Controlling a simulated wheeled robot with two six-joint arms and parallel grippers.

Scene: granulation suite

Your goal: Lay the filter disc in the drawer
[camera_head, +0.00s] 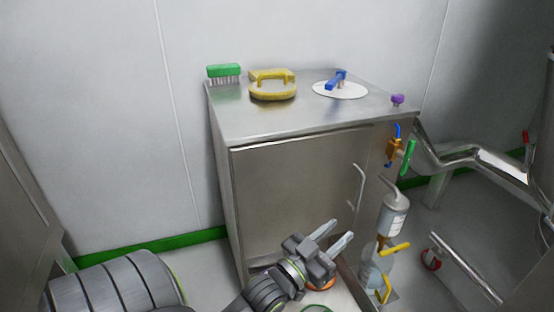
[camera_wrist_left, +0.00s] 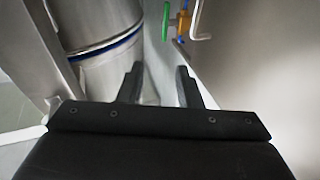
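The filter disc (camera_head: 352,91) appears to be the flat white disc with a blue handle (camera_head: 335,78), lying on the steel cabinet top. An open drawer (camera_head: 350,287) juts out low at the cabinet front; my left arm and gripper hide much of it. Inside it, an orange-rimmed item and a green-rimmed one show only in part. My left gripper (camera_head: 336,234) is open and empty, in front of the cabinet door, well below the disc. Its parted fingers also show in the left wrist view (camera_wrist_left: 159,84), with nothing between them. My right gripper is out of view.
On the cabinet top (camera_head: 300,118) stand a green brush (camera_head: 224,71), a yellow-handled tool (camera_head: 272,88) and a purple knob (camera_head: 397,99). Valves (camera_head: 396,150), a door handle (camera_head: 359,182) and a steel cylinder (camera_head: 394,215) crowd the right side. Steel pipes (camera_head: 475,160) run further right.

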